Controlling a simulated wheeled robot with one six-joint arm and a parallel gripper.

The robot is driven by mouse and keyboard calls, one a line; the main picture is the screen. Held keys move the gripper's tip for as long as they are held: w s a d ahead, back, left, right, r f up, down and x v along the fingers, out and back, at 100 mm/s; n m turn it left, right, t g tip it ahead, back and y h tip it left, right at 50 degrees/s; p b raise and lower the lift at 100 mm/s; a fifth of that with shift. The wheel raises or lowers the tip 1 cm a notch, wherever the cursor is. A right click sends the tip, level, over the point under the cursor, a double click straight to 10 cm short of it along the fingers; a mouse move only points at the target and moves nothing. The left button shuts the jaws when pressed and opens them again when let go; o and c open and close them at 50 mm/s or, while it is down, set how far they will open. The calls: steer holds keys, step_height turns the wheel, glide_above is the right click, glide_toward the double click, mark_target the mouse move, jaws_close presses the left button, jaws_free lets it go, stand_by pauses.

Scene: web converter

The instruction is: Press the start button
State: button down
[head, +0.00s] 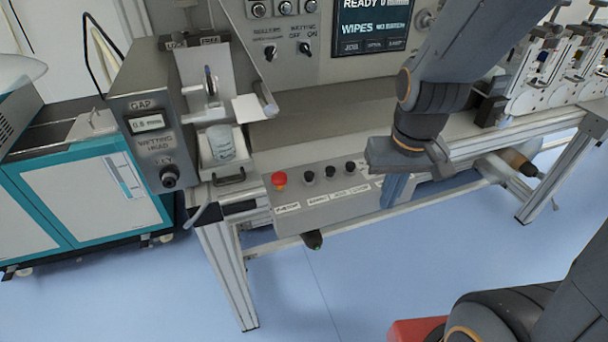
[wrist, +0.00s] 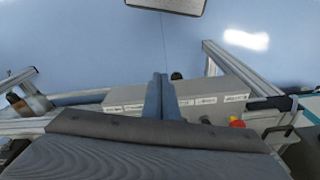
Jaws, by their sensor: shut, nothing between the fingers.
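A grey button box (head: 330,203) hangs at the front of the machine. It carries a red mushroom button (head: 279,180) at its left end and several black buttons (head: 330,171) to the right, with white labels too small to read. I cannot tell which one is start. My gripper (head: 392,195) is shut and empty, pointing down at the right end of the box and hiding that part. In the wrist view its fingers (wrist: 161,82) stand in front of the box (wrist: 225,85), with the red button (wrist: 237,123) to their right. I cannot tell whether they touch anything.
A metal frame rail (head: 370,217) runs underneath. The wetting head unit (head: 150,130) stands left, and a display panel (head: 372,24) is above. The blue floor in front is largely clear.

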steer(key=w+a+r+n+t+h, duration=0.2)
steer(key=w+a+r+n+t, duration=0.1)
steer(key=w+a+n, duration=0.4)
steer(key=w+a+r+n+t+h, duration=0.2)
steer(key=w+a+n, duration=0.5)
steer(key=n, duration=0.5)
steer(key=shift+a+r+t+h, duration=0.4)
steer(key=shift+a+r+h, duration=0.4)
steer(key=shift+a, duration=0.1)
steer(key=shift+f, duration=0.15)
steer(key=b, duration=0.7)
glide_above(306, 178)
step_height(306, 178, down, 9)
steer(key=shift+r, duration=0.2)
steer(key=shift+f+b, duration=0.3)
steer(key=shift+f, duration=0.15)
